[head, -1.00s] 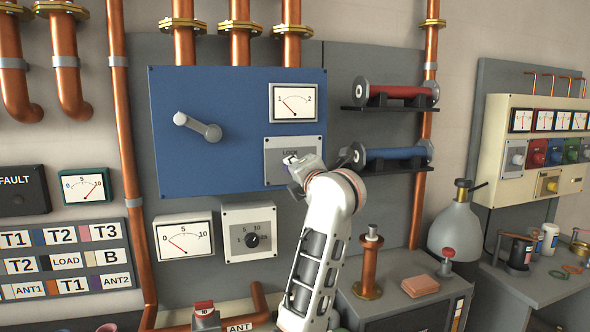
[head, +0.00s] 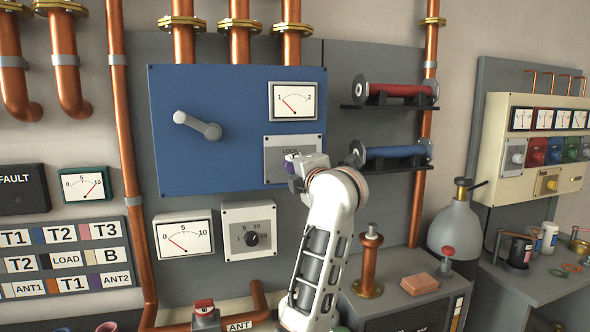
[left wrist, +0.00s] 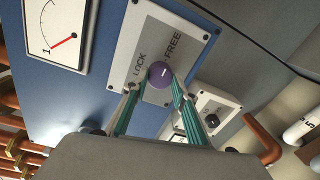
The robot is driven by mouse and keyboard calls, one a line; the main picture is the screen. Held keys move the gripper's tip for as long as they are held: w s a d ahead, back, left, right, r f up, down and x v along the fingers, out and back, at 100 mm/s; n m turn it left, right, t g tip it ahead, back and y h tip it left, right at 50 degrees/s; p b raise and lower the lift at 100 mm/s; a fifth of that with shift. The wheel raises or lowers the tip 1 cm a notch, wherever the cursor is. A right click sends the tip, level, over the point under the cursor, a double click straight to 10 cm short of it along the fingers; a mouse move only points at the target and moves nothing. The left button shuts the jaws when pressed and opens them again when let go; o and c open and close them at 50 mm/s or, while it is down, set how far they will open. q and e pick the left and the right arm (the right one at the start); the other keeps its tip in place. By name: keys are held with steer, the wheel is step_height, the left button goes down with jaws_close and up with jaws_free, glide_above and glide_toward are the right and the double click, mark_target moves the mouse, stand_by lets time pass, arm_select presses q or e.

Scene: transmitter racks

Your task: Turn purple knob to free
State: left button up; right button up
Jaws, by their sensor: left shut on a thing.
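The purple knob (left wrist: 160,74) sits on a grey plate (left wrist: 137,33) marked LOCK and FREE, on the blue panel. It carries a short white mark; which label this points at I cannot tell for sure. My left gripper (left wrist: 157,84) is shut on the knob, with a teal-padded finger on either side. In the head view, the left gripper (head: 305,168) is at the lower right of the plate (head: 281,155), hiding part of it. A bit of the purple knob (head: 290,158) shows at its tip. My right gripper is not in view.
The blue panel (head: 225,95) also bears a grey lever (head: 198,125) and a gauge (head: 293,102). A blue cylinder on a shelf (head: 395,153) stands close right of the gripper. A dial box (head: 249,231) is below. Copper pipes run nearby.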

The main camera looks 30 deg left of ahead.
arm_select(q)
steer(key=o, duration=1.1)
steer(key=shift+v, duration=3.8)
